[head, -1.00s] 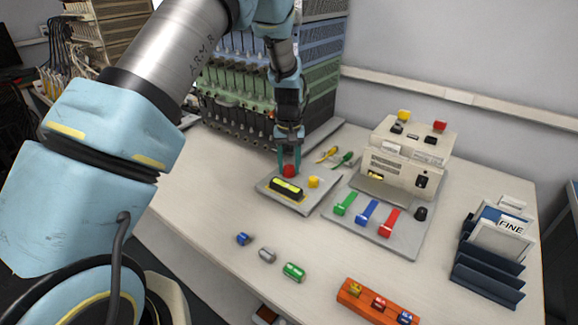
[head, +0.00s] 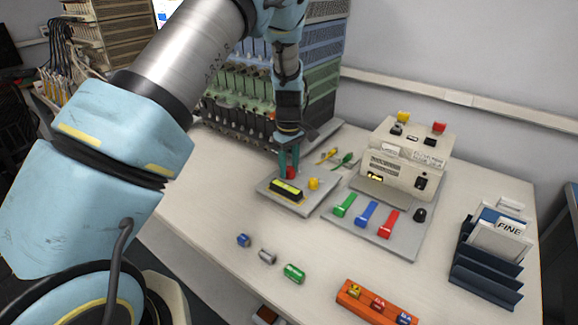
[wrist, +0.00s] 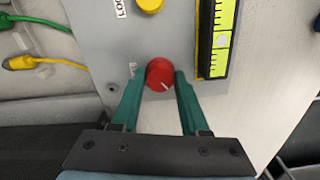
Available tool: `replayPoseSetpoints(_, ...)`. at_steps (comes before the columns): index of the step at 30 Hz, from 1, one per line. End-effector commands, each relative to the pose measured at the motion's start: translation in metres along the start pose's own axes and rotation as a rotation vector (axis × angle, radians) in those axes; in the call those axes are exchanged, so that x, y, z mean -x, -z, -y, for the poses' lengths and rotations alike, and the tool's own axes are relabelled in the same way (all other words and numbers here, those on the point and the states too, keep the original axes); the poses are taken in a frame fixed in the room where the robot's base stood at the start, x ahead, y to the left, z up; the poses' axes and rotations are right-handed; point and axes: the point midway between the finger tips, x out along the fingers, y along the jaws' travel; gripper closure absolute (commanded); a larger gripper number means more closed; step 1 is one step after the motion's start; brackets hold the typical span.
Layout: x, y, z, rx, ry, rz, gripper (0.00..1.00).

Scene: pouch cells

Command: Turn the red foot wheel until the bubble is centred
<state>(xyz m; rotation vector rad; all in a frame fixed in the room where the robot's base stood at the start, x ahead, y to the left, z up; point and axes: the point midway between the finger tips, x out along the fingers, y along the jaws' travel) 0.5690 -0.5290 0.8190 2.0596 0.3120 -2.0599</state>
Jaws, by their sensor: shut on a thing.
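The red foot wheel (wrist: 160,75) sits on a grey plate (wrist: 100,40), with a pale line on its top pointing to the lower right in the wrist view. The wheel also shows in the head view (head: 291,173). My gripper (wrist: 160,84) is shut on it, one green finger on each side. The level vial (wrist: 222,20) is a yellow strip with black ticks in a dark frame beside the wheel. A pale round bubble (wrist: 221,41) shows in it. The vial's upper end is cut off there, so I cannot tell how far off centre the bubble is.
A yellow knob (head: 313,183) stands on the same plate, close to the wheel. A yellow and a green connector (head: 347,158) lie behind it. A beige instrument (head: 400,160) and coloured levers (head: 367,213) are to the right. The front tabletop holds small coloured cylinders (head: 294,272).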

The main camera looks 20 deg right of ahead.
Motion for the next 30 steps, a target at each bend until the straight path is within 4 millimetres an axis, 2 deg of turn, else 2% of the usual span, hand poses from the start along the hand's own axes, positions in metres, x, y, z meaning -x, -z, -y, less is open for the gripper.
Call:
replayPoseSetpoints(17, 0.0005, 0.0003, -0.0004, 0.032, -0.001, -0.001, 1.00)
replayPoseSetpoints(18, 0.0005, 0.0003, -0.0004, 0.032, -0.001, -0.001, 0.52)
replayPoseSetpoints(25, 0.0003, 0.0002, -0.0002, 0.032, -0.001, 0.000, 0.26)
replayPoseSetpoints(30, 0.0001, 0.0001, -0.0001, 0.032, 0.000, 0.000, 0.26)
